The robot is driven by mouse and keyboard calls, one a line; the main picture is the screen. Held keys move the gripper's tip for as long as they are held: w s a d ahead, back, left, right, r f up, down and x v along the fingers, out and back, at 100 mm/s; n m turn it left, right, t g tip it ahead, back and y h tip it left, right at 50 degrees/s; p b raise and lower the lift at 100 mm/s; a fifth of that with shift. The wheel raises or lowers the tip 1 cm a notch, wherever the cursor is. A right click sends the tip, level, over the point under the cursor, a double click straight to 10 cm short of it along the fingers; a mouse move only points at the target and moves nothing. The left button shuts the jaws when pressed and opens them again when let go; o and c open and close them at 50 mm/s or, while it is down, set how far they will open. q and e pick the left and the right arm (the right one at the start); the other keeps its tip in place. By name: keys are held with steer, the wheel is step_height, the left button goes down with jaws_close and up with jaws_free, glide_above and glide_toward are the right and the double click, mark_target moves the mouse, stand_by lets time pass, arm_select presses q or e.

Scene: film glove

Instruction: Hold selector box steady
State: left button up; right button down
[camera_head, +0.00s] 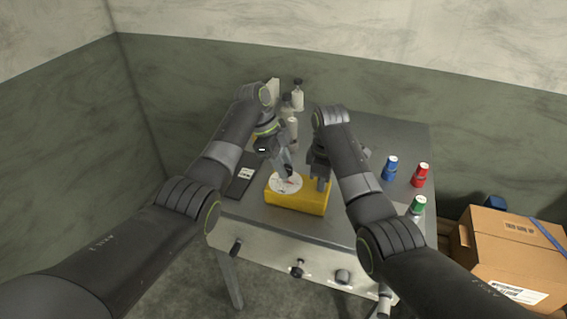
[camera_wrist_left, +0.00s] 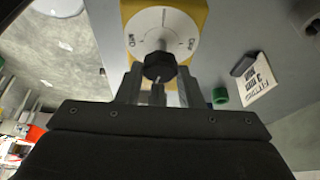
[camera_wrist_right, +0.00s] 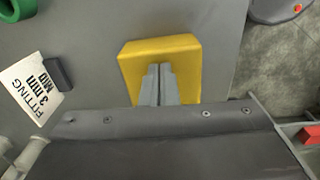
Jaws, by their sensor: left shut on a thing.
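The yellow selector box (camera_head: 300,201) lies on the grey table near its front edge. Its white round dial (camera_wrist_left: 143,25) faces up, with a black knob (camera_wrist_left: 160,67) on a shaft at its centre. My left gripper (camera_head: 288,171) is over the dial, its fingers (camera_wrist_left: 159,88) closed on either side of the knob. My right gripper (camera_head: 321,186) is at the right part of the box, pointing down. In the right wrist view its two fingers (camera_wrist_right: 158,72) are together against the yellow box (camera_wrist_right: 188,62); whether they press on it I cannot tell.
White bottles (camera_head: 297,98) stand at the back. A printed card (camera_wrist_right: 30,88) and a green ring (camera_wrist_left: 220,97) lie nearby. A cardboard box (camera_head: 515,255) stands right.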

arm_select(q)
steer(key=shift+f, duration=0.1)
steer(key=shift+c, duration=0.4)
steer(key=shift+s+n, duration=0.1)
steer(key=shift+n, duration=0.4)
steer(key=shift+s+n+t, duration=0.1)
steer(key=shift+n+t, duration=0.5)
steer(key=shift+n, duration=0.4)
steer(key=n, duration=0.2)
steer(key=n+t, duration=0.1)
steer(key=n, duration=0.1)
steer(key=shift+s+t, duration=0.1)
steer(key=shift+t, duration=0.2)
steer(key=n+t+y, duration=0.1)
steer(key=n, duration=0.3)
steer(key=shift+s+d, duration=0.15)
steer(key=shift+n+t+y, duration=0.6)
steer(key=shift+n+y, duration=0.2)
steer(key=shift+n, duration=1.5)
